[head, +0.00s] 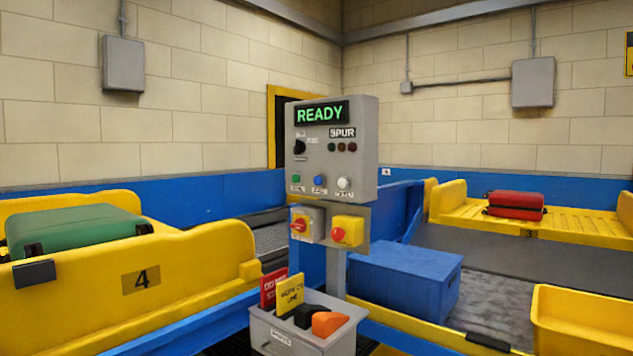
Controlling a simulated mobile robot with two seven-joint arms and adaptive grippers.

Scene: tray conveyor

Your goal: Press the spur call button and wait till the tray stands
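A grey control box (362,165) stands on a post in the middle of the head view. Its display (321,113) reads READY in green, and a SPUR label sits over several small dark lamps. A green button (296,179), a blue button (319,180) and a white button (344,183) line its lower edge; their labels are too small to read surely. A yellow tray marked 4 (200,262) at the left holds a green suitcase (75,232). Another yellow tray (463,212) at the back right bears a red suitcase (515,202). Neither gripper is in view.
Below the box are a red switch (300,225) and a red knob on yellow (346,231). A grey holder (300,330) with cards and orange and black items stands in front. A blue crate (400,280) and a yellow bin (585,325) are at the right.

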